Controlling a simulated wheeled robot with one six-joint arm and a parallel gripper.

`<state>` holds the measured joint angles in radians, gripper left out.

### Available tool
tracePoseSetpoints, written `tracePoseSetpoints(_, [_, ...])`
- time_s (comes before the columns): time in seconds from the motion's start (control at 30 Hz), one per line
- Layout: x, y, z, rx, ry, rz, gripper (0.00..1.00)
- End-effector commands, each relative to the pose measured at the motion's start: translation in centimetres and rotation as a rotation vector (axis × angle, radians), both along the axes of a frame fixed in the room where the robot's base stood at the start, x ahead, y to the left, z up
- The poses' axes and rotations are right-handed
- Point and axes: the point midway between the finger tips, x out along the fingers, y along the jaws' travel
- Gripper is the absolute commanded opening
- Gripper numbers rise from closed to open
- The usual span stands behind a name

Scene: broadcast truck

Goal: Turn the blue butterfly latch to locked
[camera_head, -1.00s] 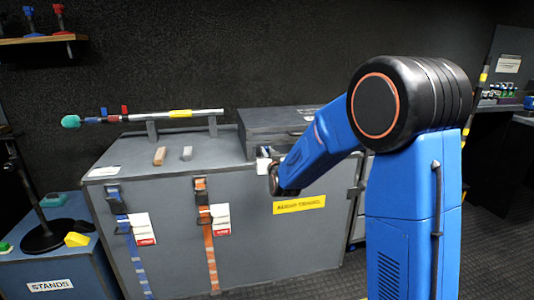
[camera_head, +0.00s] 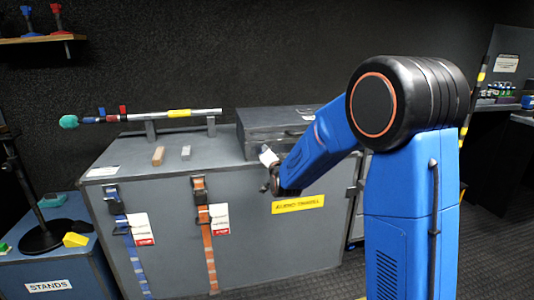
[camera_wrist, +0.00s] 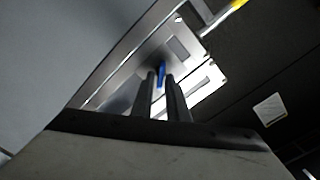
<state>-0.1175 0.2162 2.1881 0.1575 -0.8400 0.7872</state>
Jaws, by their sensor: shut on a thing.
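The blue butterfly latch (camera_wrist: 161,74) shows in the wrist view as a small blue wing on a silver metal plate (camera_wrist: 188,47). My gripper (camera_wrist: 161,82) is shut on it, with one dark finger on each side of the blue wing. The fingers hide part of the latch. In the head view my gripper (camera_head: 268,182) is at the front of the grey case, left of the yellow label. The latch cannot be made out there, so its turn angle is hard to tell.
The grey case (camera_head: 250,245) has a blue strap (camera_head: 137,262) and an orange strap (camera_head: 210,245) on its front. A dark box (camera_head: 270,125) and a microphone boom (camera_head: 150,115) rest on top. A blue stands case (camera_head: 80,275) is at the left.

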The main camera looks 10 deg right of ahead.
Motion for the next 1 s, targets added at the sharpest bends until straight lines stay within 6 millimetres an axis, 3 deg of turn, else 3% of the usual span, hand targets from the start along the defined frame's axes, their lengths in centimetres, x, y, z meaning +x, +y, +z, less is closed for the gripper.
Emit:
tracePoseSetpoints(0.5, [-0.03, -0.28, -0.53, 0.459, 0.001, -0.002, 0.00])
tracePoseSetpoints(1.0, [-0.04, -0.32, -0.78, 0.678, 0.002, -0.003, 0.00])
